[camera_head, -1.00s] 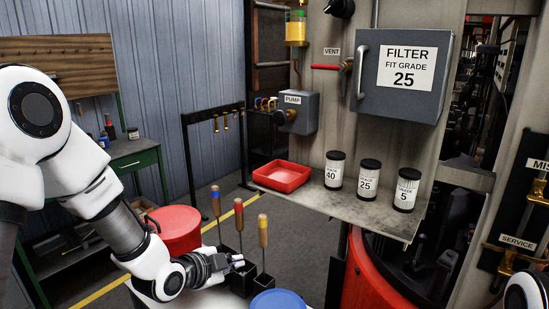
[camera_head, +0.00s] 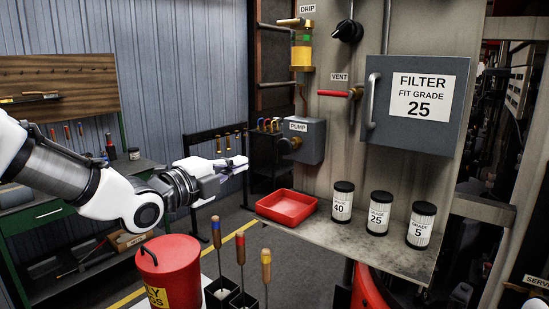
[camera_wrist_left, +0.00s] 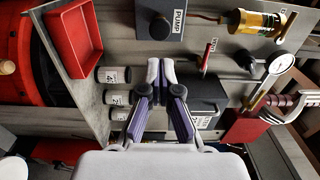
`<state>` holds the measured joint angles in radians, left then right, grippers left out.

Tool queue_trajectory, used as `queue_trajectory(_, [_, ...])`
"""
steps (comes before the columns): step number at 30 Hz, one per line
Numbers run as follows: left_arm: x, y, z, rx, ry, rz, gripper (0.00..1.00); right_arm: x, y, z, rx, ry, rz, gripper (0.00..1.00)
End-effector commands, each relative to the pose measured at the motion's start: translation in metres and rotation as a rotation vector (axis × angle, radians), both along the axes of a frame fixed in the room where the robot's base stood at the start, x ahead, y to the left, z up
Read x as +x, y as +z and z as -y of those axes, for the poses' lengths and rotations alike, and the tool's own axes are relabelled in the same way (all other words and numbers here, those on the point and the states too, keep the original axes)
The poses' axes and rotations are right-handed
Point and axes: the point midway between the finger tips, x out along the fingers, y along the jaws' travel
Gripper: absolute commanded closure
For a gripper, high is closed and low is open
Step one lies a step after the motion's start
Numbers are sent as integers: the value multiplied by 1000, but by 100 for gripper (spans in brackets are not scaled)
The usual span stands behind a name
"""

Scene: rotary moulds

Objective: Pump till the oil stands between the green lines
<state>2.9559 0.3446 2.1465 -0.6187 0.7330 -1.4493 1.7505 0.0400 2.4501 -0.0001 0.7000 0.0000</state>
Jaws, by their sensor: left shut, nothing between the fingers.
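The grey pump box (camera_head: 313,138) labelled PUMP hangs on the panel's left side, with a dark round knob (camera_head: 291,145) on its face. The oil glass (camera_head: 301,50) under the DRIP label holds yellow oil, with a green mark near its top; the exact level against the green lines is too small to tell. The pump box (camera_wrist_left: 160,20) and oil glass (camera_wrist_left: 257,22) also show in the left wrist view. My left gripper (camera_head: 240,163) is shut and empty, left of the pump and apart from it. My right gripper is not in view.
A red tray (camera_head: 287,221) and canisters marked 40 (camera_head: 342,203), 25 (camera_head: 379,215) and 5 (camera_head: 421,227) stand on the shelf below. A red VENT lever (camera_head: 333,94) and the filter box (camera_head: 385,128) are to the right. Wooden-handled tools (camera_head: 240,246) stand below my gripper.

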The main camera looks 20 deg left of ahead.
Motion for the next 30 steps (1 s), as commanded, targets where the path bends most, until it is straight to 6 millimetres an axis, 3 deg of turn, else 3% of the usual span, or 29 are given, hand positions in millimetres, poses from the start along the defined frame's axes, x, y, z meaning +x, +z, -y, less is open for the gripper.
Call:
queue_trajectory(1, [7, -12, 4, 8, 0, 3, 100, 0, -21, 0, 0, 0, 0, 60])
queue_trajectory(2, [13, -5, 6, 8, 0, 2, 100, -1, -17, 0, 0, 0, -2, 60])
queue_trajectory(3, [21, 4, 9, 7, 1, -4, 100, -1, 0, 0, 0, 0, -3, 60])
queue_trajectory(15, [99, 5, 38, 2, -1, -3, 100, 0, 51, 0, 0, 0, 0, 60])
queue_trajectory(21, [115, 1, 44, 1, -1, -2, 100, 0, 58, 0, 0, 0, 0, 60])
queue_trajectory(30, [116, -1, 44, 0, 0, -1, 100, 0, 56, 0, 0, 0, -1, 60])
